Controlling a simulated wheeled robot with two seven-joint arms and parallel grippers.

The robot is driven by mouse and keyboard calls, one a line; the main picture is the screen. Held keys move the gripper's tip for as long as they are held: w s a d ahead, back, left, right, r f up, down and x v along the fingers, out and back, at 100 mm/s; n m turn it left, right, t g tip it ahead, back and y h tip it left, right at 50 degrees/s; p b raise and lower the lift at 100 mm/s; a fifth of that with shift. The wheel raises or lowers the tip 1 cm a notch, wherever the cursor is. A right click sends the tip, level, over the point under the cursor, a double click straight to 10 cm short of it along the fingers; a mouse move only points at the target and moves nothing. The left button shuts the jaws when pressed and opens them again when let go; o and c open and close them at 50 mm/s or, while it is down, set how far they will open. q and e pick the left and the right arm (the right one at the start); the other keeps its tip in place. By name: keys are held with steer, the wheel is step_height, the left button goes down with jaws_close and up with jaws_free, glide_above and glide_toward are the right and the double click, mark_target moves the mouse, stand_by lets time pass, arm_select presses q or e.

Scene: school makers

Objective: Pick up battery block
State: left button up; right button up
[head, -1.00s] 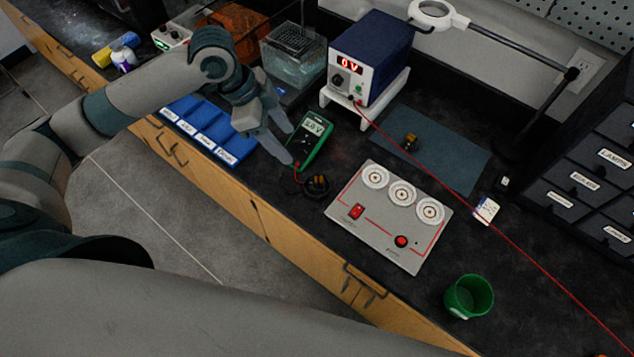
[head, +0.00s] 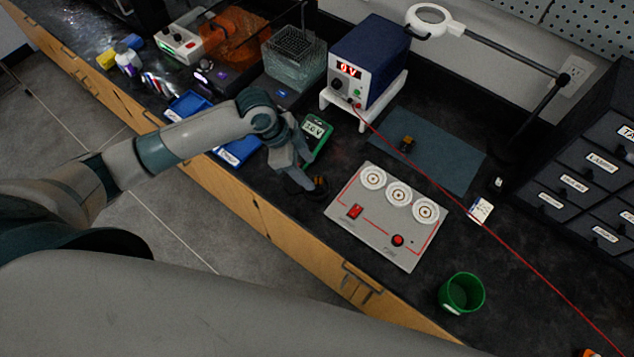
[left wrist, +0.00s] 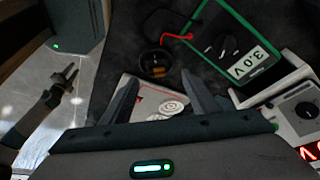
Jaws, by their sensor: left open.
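A small black block with orange-copper cells, which looks like the battery block (left wrist: 156,68), lies on the dark bench with a dark ring-like part around it. In the head view it (head: 320,184) is partly hidden by my left gripper (head: 304,182). In the left wrist view my left gripper (left wrist: 160,80) is open and empty, its fingers apart with the block just ahead between their tips. A similar small black and orange piece (head: 407,145) lies on the blue-grey mat. My right gripper (left wrist: 70,76) seems to show over the floor, too small to judge.
A green multimeter (head: 319,130) with a red lead is close beside the block. The grey panel (head: 375,235) with three round sockets lies to its right. The power supply (head: 362,65) stands behind; a green cup (head: 462,293) stands at front right.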

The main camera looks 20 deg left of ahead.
mark_target(317, 182)
arm_select(q)
steer(key=shift+s+d+f+p, duration=0.1)
steer(key=shift+d+f+p, duration=0.1)
steer(key=shift+f+p, duration=0.3)
steer(key=p+x, duration=0.2)
steer(key=x, duration=0.1)
steer(key=shift+s+d+f, duration=0.15)
steer(key=shift+f, duration=0.4)
steer(key=shift+c, duration=0.6)
steer(key=c, duration=1.1)
steer(key=shift+r, duration=0.2)
